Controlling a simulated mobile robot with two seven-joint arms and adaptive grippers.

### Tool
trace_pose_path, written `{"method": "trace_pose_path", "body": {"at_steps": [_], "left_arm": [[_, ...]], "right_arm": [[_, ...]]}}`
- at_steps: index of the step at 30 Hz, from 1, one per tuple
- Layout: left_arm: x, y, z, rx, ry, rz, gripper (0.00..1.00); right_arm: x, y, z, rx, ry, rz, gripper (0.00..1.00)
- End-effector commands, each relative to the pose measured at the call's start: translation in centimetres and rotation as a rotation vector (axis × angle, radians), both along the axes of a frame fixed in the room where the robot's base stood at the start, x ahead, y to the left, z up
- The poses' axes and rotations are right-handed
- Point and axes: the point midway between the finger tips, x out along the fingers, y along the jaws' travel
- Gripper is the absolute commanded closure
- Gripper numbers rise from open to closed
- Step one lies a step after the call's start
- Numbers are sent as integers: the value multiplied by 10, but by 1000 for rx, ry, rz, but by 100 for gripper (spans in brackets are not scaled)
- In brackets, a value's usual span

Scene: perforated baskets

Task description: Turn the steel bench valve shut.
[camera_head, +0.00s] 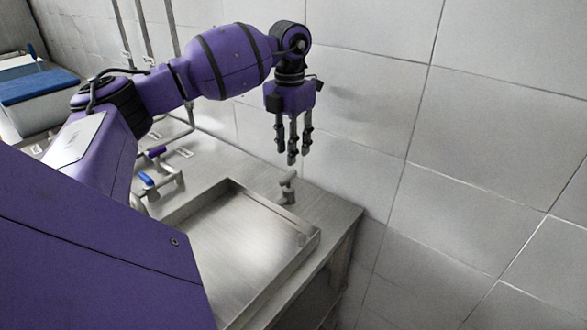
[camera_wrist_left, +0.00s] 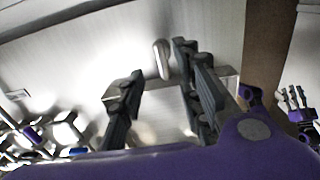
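The steel bench valve (camera_head: 288,188) is a small grey fitting with a tilted pale lever, on the metal bench behind the shallow basin. In the left wrist view, a pale rounded lever (camera_wrist_left: 162,58), which looks like its handle, shows just beyond the fingers. My left gripper (camera_head: 290,150) points down above the valve, apart from it. Its fingers are spread with an empty gap between them, as the left wrist view (camera_wrist_left: 165,95) also shows. What looks like my right gripper (camera_wrist_left: 293,100) is small at the right edge of that view; its opening is unclear.
A shallow steel basin (camera_head: 240,245) with raised rims lies in front of the valve. Blue-handled (camera_head: 146,180) and purple-handled (camera_head: 156,152) fittings stand left of it. A tiled wall (camera_head: 370,130) rises close behind. A blue-topped box (camera_head: 38,88) is at the far left.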

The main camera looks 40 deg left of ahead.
Motion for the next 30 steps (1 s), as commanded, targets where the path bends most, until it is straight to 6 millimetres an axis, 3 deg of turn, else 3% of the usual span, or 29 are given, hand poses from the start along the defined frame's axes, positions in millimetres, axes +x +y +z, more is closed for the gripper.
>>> {"method": "trace_pose_path", "body": {"at_steps": [4,12,24,30], "left_arm": [[-1,0,-21,-1,1,-1,68],[0,-1,-59,-3,-1,-1,68],[0,0,-70,-1,-1,-2,68],[0,-1,-69,-1,-1,-2,94]], "right_arm": [[-8,-2,0,-2,15,-2,60],[-4,0,4,2,7,-2,60],[0,3,6,7,-1,-3,60],[0,3,6,8,-1,-3,60]]}}
